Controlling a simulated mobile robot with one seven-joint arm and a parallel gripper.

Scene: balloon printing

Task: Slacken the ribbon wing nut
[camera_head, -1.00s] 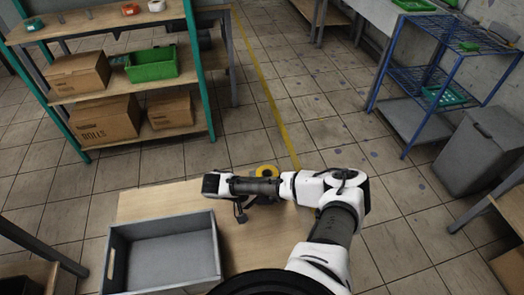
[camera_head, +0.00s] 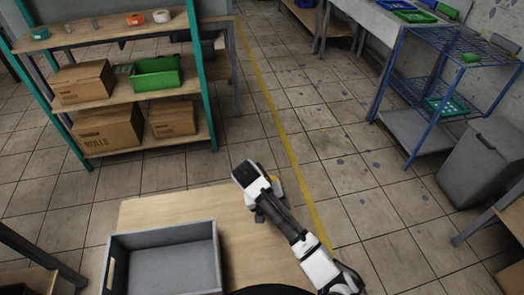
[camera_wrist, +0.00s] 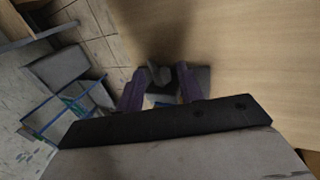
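My gripper (camera_wrist: 161,71) shows two purple fingers in the wrist view, apart from each other. A small grey piece (camera_wrist: 160,76), perhaps the wing nut, lies between the fingertips, with a gap seeming to show on each side. A grey block (camera_wrist: 202,76) shows behind the right finger at the table edge. In the head view my arm reaches over the far right part of the wooden table and hides most of the ribbon holder. Only a bit of yellow (camera_head: 276,186) shows beside my wrist. The nut cannot be made out there.
An empty grey tray (camera_head: 214,262) stands on the wooden table (camera_head: 160,212), left of my arm. The table between them is bare. A shelf (camera_head: 130,90) with boxes and a green bin stands at the back left. A blue rack (camera_head: 400,100) and grey bin (camera_head: 470,165) are at the right.

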